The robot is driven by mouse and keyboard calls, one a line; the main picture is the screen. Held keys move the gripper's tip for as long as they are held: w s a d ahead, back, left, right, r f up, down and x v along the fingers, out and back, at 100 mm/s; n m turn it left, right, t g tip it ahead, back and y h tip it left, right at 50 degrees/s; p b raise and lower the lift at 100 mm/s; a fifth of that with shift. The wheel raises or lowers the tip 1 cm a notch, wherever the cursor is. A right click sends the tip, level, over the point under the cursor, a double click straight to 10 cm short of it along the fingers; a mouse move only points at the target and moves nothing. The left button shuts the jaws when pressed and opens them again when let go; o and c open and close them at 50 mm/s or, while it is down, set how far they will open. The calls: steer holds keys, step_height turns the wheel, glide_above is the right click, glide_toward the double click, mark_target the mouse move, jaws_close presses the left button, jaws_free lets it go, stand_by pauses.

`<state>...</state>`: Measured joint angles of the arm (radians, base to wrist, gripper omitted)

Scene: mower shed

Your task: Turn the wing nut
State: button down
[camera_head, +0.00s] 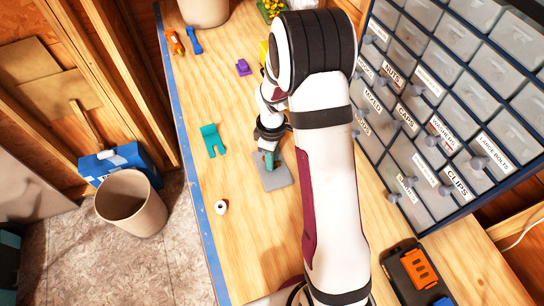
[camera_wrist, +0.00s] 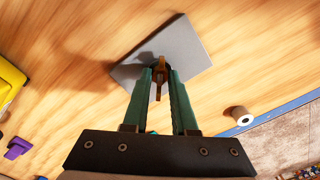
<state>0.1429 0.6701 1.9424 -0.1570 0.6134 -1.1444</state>
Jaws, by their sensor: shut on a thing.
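The wing nut (camera_wrist: 160,66) is a small orange-brown piece over the middle of a square grey plate (camera_wrist: 191,50) on the wooden bench. The plate also shows in the head view (camera_head: 274,180). My gripper (camera_wrist: 161,74) points down at the plate, its two green fingers on either side of the wing nut and shut on it. In the head view my gripper (camera_head: 269,160) is over the plate, and the wing nut is hidden there. Whatever the nut sits on is mostly hidden by the fingers and shadow.
A teal bracket (camera_head: 212,140) and a white roll (camera_head: 221,207) lie left of the plate. A purple piece (camera_head: 243,67) lies farther back. A labelled drawer cabinet (camera_head: 425,100) stands close on the right. The bench's blue edge (camera_head: 190,180) runs along the left.

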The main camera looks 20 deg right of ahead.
steer(key=shift+s+n, duration=0.1)
steer(key=shift+n, duration=0.6)
steer(key=c, duration=0.7)
jaws_free()
step_height(320, 180, up, 16)
steer(key=shift+f, duration=0.15)
